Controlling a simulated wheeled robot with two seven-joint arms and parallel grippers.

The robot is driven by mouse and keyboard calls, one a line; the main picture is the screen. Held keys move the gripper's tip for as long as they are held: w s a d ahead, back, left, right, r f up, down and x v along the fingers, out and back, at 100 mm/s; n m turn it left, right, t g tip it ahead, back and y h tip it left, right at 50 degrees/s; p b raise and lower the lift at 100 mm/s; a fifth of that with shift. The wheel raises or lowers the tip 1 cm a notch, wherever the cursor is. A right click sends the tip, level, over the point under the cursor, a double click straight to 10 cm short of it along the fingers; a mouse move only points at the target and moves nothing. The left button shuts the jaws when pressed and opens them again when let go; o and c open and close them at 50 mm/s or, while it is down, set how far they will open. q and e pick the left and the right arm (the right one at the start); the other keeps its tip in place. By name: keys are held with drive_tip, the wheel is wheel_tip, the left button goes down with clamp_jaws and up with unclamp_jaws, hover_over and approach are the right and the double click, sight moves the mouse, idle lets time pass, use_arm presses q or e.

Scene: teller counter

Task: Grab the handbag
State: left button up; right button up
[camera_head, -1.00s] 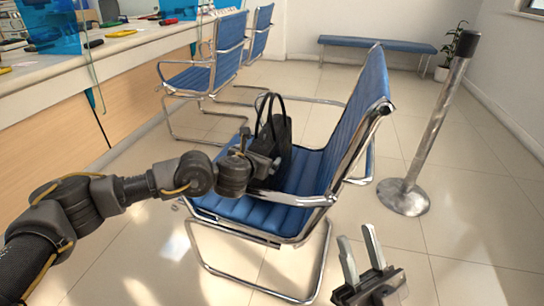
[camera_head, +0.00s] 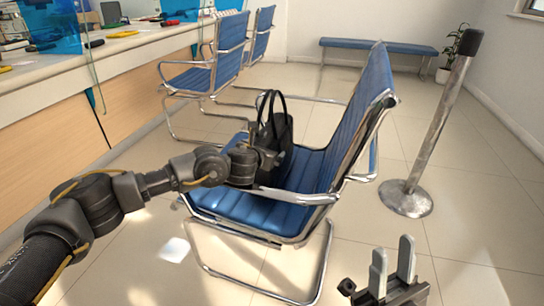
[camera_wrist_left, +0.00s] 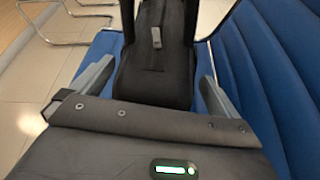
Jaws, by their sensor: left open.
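The black handbag (camera_head: 281,133) stands on the seat of the nearest blue chair (camera_head: 262,212), its handle loops (camera_head: 271,103) upright. My left gripper (camera_head: 272,156) is at the near side of the bag, and its arm hides part of the bag in the head view. In the left wrist view, the open fingers (camera_wrist_left: 152,85) lie on either side of the handbag (camera_wrist_left: 155,70), with the dark bag between them. Whether either finger touches the bag cannot be told. My right gripper (camera_head: 392,268) is open and empty over the floor at the lower right.
The chair's chrome armrest (camera_head: 300,196) runs beneath and beside my left arm. A metal post (camera_head: 437,130) on a round base stands to the right. The counter (camera_head: 110,55) is at the left, with more blue chairs (camera_head: 205,75) behind.

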use_arm(q)
drive_tip(key=shift+w+d+f, duration=0.15)
drive_tip(key=shift+w+d, duration=0.05)
drive_tip(key=shift+w, duration=0.35)
drive_tip(key=shift+c, duration=0.4)
drive_tip(key=c, duration=1.9)
drive_tip(key=shift+c, duration=0.2)
